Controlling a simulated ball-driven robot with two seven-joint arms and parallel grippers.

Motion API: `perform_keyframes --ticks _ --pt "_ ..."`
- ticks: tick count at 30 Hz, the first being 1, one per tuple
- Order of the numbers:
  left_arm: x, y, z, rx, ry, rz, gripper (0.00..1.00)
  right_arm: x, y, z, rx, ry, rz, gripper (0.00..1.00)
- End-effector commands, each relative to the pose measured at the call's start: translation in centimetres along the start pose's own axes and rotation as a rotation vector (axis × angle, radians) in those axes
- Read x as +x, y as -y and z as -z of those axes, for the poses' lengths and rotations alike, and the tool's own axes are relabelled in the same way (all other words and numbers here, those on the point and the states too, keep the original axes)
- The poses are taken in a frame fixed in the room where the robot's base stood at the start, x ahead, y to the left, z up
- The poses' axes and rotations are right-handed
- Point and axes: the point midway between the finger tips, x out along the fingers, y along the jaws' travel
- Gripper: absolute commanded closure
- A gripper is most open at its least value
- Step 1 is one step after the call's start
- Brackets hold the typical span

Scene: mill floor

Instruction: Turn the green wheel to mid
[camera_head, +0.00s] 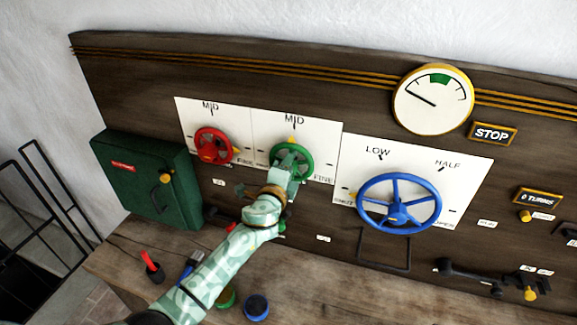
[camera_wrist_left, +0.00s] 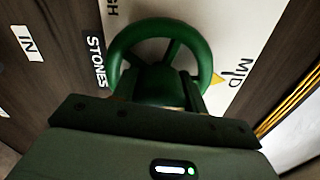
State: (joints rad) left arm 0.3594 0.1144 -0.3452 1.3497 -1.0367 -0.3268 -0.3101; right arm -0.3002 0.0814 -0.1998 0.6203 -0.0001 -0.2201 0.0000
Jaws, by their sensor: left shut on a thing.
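The green wheel (camera_head: 293,153) is mounted on a white plate in the middle of the dark panel. My left gripper (camera_head: 287,171) is at its hub from the front and shut on it, covering its lower part. The wheel's yellow pointer (camera_head: 291,139) points up towards the word MID (camera_head: 294,120). In the left wrist view the green wheel (camera_wrist_left: 158,78) fills the upper middle, with the yellow pointer (camera_wrist_left: 219,78) beside the word MID (camera_wrist_left: 238,73). My right gripper is not in view.
A red wheel (camera_head: 213,146) sits close on the left and a larger blue wheel (camera_head: 398,204) on the right. A green box (camera_head: 148,180) hangs at the far left. Small items, including a blue round one (camera_head: 256,307), are on the wooden bench below.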

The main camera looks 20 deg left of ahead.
Motion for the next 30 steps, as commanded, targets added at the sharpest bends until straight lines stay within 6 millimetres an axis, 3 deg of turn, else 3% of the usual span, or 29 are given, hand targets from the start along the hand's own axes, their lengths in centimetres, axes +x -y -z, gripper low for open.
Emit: perform_keyframes --ticks 13,14,15,16,25,30 --pt "0.0 0.0 0.0 0.009 0.0 0.001 0.8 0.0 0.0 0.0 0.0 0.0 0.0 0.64" --pt "0.0 0.0 0.0 0.009 0.0 0.001 0.49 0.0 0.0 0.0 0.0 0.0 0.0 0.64" --pt "0.0 0.0 0.0 0.008 0.0 0.001 0.38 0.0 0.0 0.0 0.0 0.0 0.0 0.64" --pt "0.0 0.0 0.0 0.008 0.0 0.001 0.35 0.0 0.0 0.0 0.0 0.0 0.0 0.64" --pt "-0.2 0.0 0.0 0.008 0.0 0.0 0.35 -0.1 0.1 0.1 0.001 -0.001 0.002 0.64" --pt "-2.5 0.0 0.0 0.008 -0.001 -0.001 0.35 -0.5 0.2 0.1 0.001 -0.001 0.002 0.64"
